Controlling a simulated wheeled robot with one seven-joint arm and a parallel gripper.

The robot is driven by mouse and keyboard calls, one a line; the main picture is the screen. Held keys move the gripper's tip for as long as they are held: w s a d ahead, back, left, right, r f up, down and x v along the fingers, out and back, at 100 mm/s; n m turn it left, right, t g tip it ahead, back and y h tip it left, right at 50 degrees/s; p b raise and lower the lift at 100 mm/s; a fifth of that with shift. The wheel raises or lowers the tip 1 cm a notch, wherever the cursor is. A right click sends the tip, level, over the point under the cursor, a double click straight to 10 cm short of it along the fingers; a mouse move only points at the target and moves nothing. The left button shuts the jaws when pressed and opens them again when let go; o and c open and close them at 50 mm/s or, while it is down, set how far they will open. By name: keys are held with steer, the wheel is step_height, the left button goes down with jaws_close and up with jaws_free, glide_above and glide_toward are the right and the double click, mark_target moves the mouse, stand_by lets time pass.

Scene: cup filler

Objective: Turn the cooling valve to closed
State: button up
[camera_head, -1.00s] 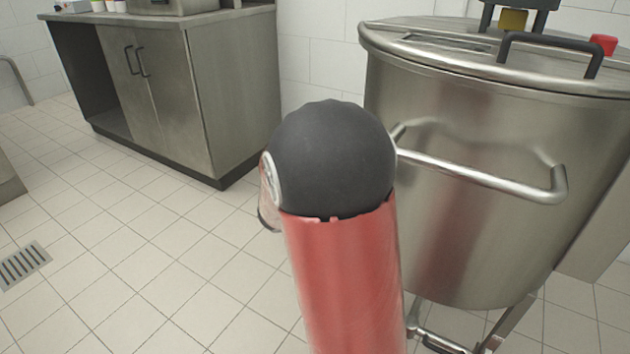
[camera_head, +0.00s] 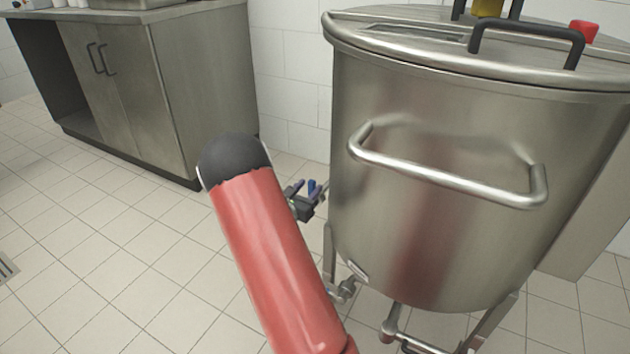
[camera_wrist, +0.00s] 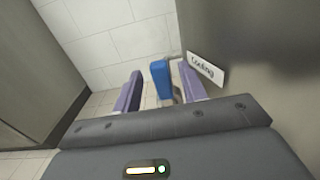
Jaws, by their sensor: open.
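The cooling valve has a blue handle (camera_wrist: 160,82), which stands between the two purple fingers of my gripper (camera_wrist: 160,72) in the wrist view. The fingers are apart, with a visible gap at least on the left side of the handle. A white "Cooling" label (camera_wrist: 206,68) is on the tank wall right beside it. The valve's body is mostly hidden.
The tank has a bent side handle (camera_head: 450,180) at its front and a lid with a black handle (camera_head: 530,38). Low pipe fittings (camera_head: 345,290) sit under it. A steel cabinet (camera_head: 165,100) stands behind left. The tiled floor (camera_head: 130,250) between is clear.

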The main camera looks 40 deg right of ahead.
mark_target(310, 187)
steer(key=shift+x, duration=2.1)
jaws_close()
